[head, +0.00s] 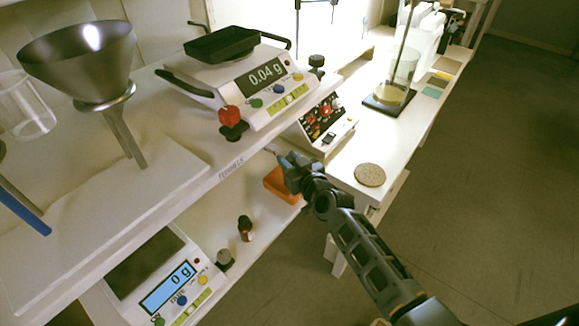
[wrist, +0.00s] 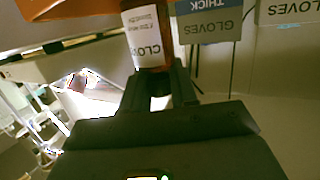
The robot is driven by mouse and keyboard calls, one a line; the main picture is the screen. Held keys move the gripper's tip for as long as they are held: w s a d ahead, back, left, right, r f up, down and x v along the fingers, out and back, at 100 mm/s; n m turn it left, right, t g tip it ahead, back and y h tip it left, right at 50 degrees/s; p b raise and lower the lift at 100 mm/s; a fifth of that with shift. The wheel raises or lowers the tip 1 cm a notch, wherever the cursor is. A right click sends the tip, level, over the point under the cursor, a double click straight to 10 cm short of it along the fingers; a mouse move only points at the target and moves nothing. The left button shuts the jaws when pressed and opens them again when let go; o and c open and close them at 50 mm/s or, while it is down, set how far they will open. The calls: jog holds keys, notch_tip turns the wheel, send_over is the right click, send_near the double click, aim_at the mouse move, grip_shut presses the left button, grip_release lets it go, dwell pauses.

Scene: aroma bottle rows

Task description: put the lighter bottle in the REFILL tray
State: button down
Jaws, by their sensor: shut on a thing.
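My gripper (head: 284,161) is over the far end of the lower shelf, by an orange tray (head: 280,186). In the wrist view, its fingers (wrist: 160,82) are shut on a brown bottle (wrist: 147,38) with a white label that starts "CLO". The held bottle is hard to make out in the head view. The orange tray (wrist: 75,9) also shows at the top left of the wrist view, close to the bottle. I cannot read a REFILL label on it. Another small dark brown bottle (head: 246,229) stands upright on the lower shelf, beside the lower scale.
The lower scale (head: 150,262) reads 0 g. The upper scale (head: 240,80) reads 0.04 g and carries a black pan (head: 222,45). The upper shelf edge (head: 190,190) overhangs the lower shelf. Boxes marked GLOVES (wrist: 287,11) show in the wrist view. A cork disc (head: 370,175) lies right of the gripper.

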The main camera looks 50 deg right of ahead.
jog(key=shift+f+b, duration=0.35)
jog(key=shift+f, duration=0.7)
jog(key=shift+f, duration=0.2)
jog(key=c, duration=0.9)
grip_release()
jog(key=shift+o, duration=0.2)
jog(key=shift+r, duration=0.1)
jog(key=shift+r, duration=0.1)
